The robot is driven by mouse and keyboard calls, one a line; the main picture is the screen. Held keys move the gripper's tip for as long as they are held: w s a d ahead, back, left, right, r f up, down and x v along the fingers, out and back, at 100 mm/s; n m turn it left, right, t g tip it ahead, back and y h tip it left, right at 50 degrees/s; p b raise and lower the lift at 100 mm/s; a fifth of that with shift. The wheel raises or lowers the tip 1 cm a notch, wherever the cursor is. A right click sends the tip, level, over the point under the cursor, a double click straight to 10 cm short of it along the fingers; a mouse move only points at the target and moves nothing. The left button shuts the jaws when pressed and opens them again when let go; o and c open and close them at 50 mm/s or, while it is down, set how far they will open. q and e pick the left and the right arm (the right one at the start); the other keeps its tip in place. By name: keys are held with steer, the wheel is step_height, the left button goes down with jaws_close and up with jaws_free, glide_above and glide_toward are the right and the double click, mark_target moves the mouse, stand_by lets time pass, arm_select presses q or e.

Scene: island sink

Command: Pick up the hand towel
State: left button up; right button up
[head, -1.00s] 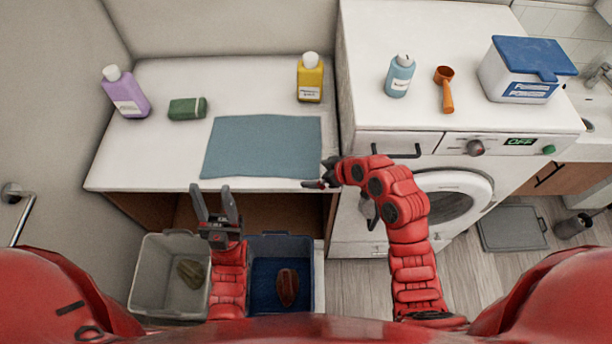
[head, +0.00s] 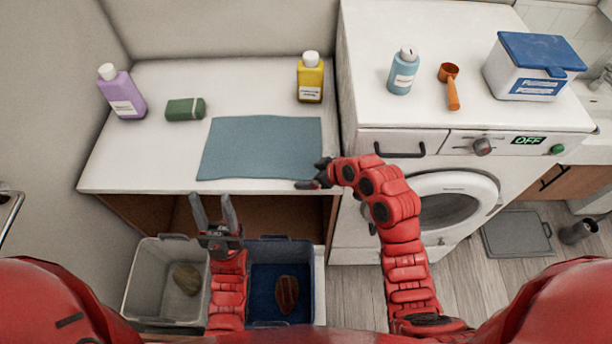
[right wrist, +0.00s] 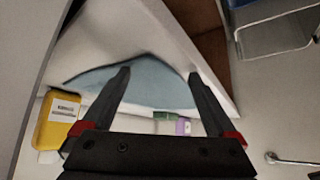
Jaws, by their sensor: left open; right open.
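The hand towel is a flat blue-grey cloth (head: 260,147) lying on the white counter near its front edge. It also shows in the right wrist view (right wrist: 150,82), beyond and between the fingers. My right gripper (head: 308,184) is at the towel's front right corner, by the counter edge; contact cannot be told. In the right wrist view its two fingers (right wrist: 158,85) are apart with nothing gripped between them. My left gripper (head: 214,205) is open and empty, in front of the counter and above the bins, short of the towel.
On the white counter (head: 90,172) stand a purple bottle (head: 122,95), a green block (head: 185,109) and a yellow bottle (head: 310,80). A grey bin (head: 150,285) and a blue bin (head: 315,285) sit below. The washing machine (head: 470,185) stands close on the right.

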jaws_close()
stand_by(0.8)
step_height(320, 180, up, 12)
steer(key=p, duration=0.3)
stand_by(0.3)
